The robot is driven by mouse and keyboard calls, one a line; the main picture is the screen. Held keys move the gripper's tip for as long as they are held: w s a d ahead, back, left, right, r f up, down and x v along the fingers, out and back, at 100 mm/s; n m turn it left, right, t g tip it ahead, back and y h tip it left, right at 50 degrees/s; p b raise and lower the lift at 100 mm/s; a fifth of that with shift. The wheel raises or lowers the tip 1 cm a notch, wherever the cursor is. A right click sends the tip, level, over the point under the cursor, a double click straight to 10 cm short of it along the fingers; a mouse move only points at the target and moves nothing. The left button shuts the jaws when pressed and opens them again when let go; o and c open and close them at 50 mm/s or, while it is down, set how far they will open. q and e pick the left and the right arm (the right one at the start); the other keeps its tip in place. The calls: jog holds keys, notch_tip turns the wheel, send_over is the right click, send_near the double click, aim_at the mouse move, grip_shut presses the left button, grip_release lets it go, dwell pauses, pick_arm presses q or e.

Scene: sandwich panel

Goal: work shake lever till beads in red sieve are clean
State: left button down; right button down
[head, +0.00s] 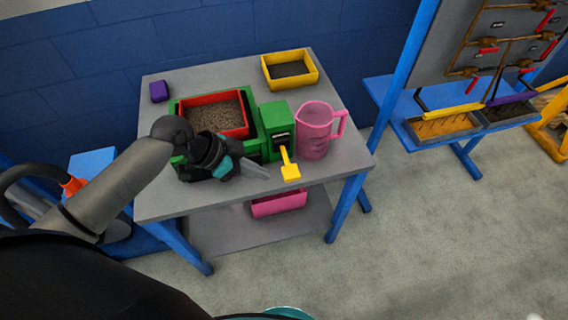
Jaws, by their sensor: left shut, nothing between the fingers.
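The red sieve (212,98) sits in a green machine (276,119) on the grey table. The beads (214,115) in it look brown and speckled; single beads are too small to tell. A yellow lever (290,172) hangs from a slot on the front of the machine's green box, its paddle end low towards the table's front edge. My left gripper (266,174) is shut and empty, a little left of the lever paddle and apart from it. My left arm and wrist hide the machine's front left corner. My right gripper is out of view.
A pink jug (315,132) stands close to the right of the lever. A yellow tray (290,83) and a purple block (159,92) lie at the table's back. A pink bin (279,204) is on the lower shelf. A pipe panel (490,45) stands at right.

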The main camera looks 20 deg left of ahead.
pick_arm(q)
jog(key=shift+m+t+h, duration=0.3)
jog(key=shift+t+h, duration=0.1)
jog(key=w+a+r, duration=0.2)
jog(key=w+r, duration=0.1)
jog(key=shift+w+a+r, duration=0.3)
jog(key=shift+f, duration=0.1)
send_over(294, 171)
jog(key=s+a, duration=0.1)
jog(key=a, duration=0.1)
notch_tip(294, 171, down, 7)
jog(key=shift+s+r, duration=0.1)
jog(key=shift+s, duration=0.05)
notch_tip(294, 171, down, 3)
jog(key=shift+r, duration=0.2)
jog(key=shift+a+f, duration=0.1)
jog(key=shift+f, duration=0.65)
jog(key=shift+s+f+b, duration=0.1)
jog(key=shift+b, duration=0.2)
